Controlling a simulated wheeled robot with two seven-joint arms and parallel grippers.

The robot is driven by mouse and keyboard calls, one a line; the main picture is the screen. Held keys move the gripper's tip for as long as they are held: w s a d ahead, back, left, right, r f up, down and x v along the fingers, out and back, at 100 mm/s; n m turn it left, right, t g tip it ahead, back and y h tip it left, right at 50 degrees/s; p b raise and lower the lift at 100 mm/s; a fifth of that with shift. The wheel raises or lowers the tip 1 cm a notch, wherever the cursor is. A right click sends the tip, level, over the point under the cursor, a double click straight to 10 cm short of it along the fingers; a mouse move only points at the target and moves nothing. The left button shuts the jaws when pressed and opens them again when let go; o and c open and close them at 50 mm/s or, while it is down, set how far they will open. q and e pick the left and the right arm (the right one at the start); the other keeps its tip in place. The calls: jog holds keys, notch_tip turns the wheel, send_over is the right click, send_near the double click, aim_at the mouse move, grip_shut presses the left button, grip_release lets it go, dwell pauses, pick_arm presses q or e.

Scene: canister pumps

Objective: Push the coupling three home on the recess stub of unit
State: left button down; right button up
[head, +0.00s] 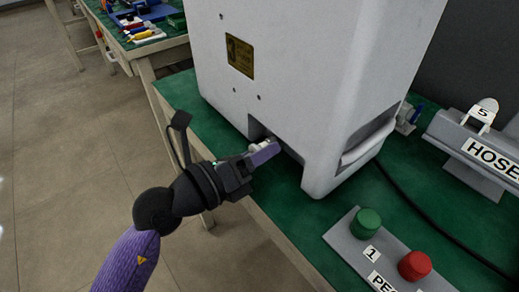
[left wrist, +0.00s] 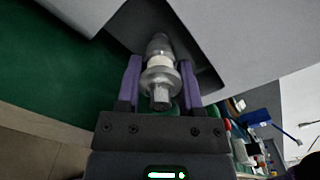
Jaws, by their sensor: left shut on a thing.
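The unit (head: 300,70) is a large light-grey box standing on the green bench, with a dark recess low on its near side. My left gripper (head: 262,150) reaches into the opening of this recess. In the left wrist view its two purple fingers (left wrist: 158,85) are shut on the coupling (left wrist: 160,78), a silvery piece with a pale band and a flange. The coupling also shows in part in the head view (head: 259,145). Its far end points into the dark recess (left wrist: 190,62). The stub is hidden, so I cannot tell how far the coupling sits on it. My right gripper is not in view.
A grey panel with a green button (head: 367,221) and a red button (head: 414,265) lies on the bench (head: 290,222) at the lower right. A hose holder (head: 470,150) with a "5" tag stands at the right. A black cable crosses the bench.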

pick_arm(q)
jog(key=shift+w+d, duration=0.1)
jog(key=shift+d, duration=0.1)
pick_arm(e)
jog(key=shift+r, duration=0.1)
pick_arm(q)
jog(key=shift+w+d+p, duration=0.2)
jog(key=shift+d+p, duration=0.05)
jog(key=shift+p, duration=0.05)
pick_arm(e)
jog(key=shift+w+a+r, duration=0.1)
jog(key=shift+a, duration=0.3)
